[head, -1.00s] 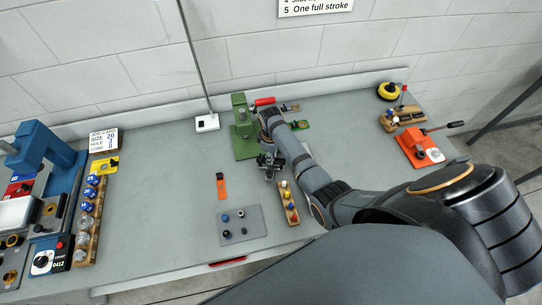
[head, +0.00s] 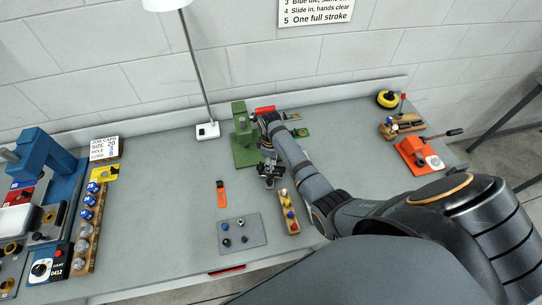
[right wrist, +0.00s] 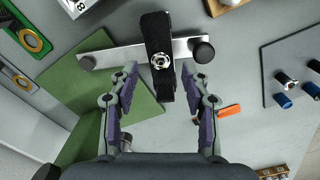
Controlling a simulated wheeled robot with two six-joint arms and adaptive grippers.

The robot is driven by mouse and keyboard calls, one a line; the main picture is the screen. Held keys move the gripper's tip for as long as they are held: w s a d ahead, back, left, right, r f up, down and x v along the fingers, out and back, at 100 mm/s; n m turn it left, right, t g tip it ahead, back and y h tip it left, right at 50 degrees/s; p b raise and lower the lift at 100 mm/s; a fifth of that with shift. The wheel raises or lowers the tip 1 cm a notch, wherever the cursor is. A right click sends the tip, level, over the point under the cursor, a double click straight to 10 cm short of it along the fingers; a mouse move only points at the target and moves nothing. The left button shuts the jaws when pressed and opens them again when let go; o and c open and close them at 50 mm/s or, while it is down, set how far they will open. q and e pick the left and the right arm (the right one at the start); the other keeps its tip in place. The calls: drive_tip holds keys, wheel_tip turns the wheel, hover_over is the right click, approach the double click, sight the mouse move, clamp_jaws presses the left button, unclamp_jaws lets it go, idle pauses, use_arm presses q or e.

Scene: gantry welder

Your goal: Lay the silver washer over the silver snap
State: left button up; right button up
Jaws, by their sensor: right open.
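In the right wrist view a black strap (right wrist: 155,25) lies across a silver bar (right wrist: 115,54) with a round black knob at each end. A round silver piece, apparently the silver snap (right wrist: 160,61), sits on the strap's near end. My right gripper (right wrist: 158,72) is open and empty, with a fingertip on either side of the strap's end. It also shows in the head view (head: 269,174), in front of the green press. I cannot pick out the silver washer for sure; it may be hidden or too small. My left gripper is not in view.
The green press (head: 243,140) stands behind my right gripper. A grey mat (head: 256,226) with several small parts, an orange tool (head: 221,194) and a wooden block with pegs (head: 290,212) lie nearer. A lamp base (head: 207,131) stands behind. The bench left of the orange tool is clear.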

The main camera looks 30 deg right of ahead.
wheel_tip(320, 180, up, 11)
drive_tip(key=shift+s+a+f, duration=0.1)
drive_tip(key=shift+s+f, duration=0.1)
idle(0.3)
